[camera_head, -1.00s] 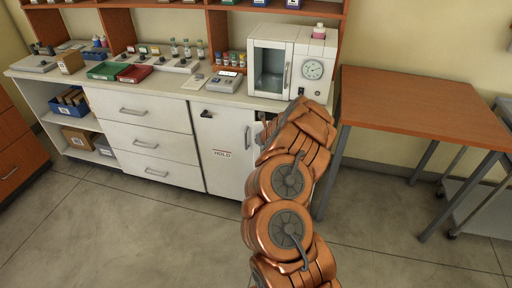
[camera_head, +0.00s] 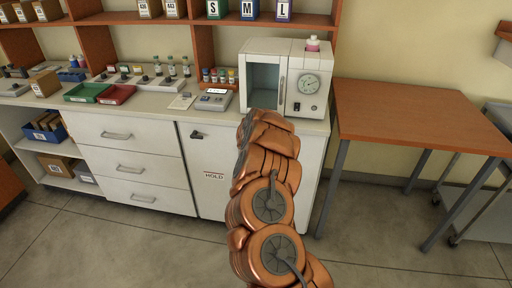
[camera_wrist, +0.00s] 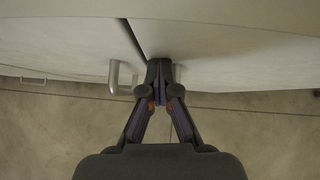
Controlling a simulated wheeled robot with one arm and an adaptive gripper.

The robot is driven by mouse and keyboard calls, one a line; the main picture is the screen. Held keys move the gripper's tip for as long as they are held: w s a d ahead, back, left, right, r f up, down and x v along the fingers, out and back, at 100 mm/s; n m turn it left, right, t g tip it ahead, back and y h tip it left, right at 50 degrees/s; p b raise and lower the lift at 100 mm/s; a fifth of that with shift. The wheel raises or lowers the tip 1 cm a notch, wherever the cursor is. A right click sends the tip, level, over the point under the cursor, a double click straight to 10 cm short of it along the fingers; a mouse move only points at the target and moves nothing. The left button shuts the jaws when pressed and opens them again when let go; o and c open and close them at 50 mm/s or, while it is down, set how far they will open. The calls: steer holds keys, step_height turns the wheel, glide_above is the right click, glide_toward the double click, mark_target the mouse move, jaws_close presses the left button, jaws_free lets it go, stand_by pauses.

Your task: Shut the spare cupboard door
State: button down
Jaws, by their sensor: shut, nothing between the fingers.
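A white cupboard front (camera_head: 205,190) with a red-lettered HOLD label (camera_head: 213,175) and a dark catch stands below the counter; my arm covers its right part. In the wrist view, two white panels meet at a dark slanting gap. The left panel (camera_wrist: 60,45) carries a metal handle (camera_wrist: 121,76). My gripper (camera_wrist: 160,72) is shut and empty, its tips at the lower part of the right panel (camera_wrist: 230,55), just right of the gap. They look close to or against it; contact cannot be told. The head view hides my gripper behind my arm.
White drawers (camera_head: 135,165) stand left of the cupboard. The counter holds a white incubator (camera_head: 287,78), a small grey device (camera_head: 215,101) and green and red trays (camera_head: 115,94). An orange-topped table (camera_head: 415,115) stands at right. Floor in front is clear.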

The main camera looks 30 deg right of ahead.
steer(key=shift+d+r, duration=0.35)
steer(key=shift+d, duration=0.2)
steer(key=shift+d+r, duration=0.1)
steer(key=shift+b, duration=0.4)
steer(key=s+a+r+b, duration=0.6)
steer(key=s+a+b, duration=0.2)
steer(key=a, duration=0.1)
stand_by(0.8)
steer(key=shift+r, duration=0.1)
